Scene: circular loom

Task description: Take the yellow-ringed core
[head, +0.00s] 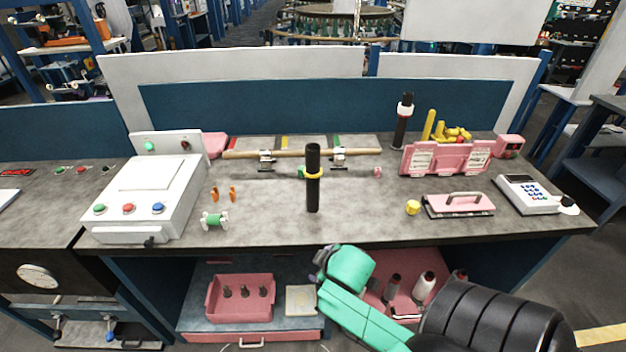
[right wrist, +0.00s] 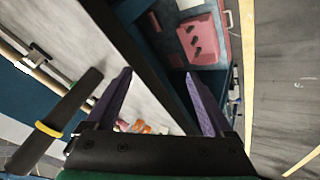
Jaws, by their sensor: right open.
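The yellow-ringed core (head: 313,190) is a black tube standing upright on the grey worktop (head: 260,225), with a yellow ring (head: 313,174) around its middle. It also shows in the right wrist view as a dark tube (right wrist: 75,100) at the left, with its yellow ring (right wrist: 48,130). My right gripper (head: 325,262) is in front of the worktop's front edge, below and right of the core. In the right wrist view its two purple fingers (right wrist: 157,100) are apart with nothing between them; the core is outside them, to the left. My left gripper is not in view.
A white-ringed black core (head: 401,125) stands at the back right. A wooden rod (head: 300,153) lies on holders behind the yellow-ringed core. A green spool (head: 214,220), yellow knob (head: 413,208) and pink-based tool (head: 458,206) are on the worktop. A pink tray (head: 240,312) is below.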

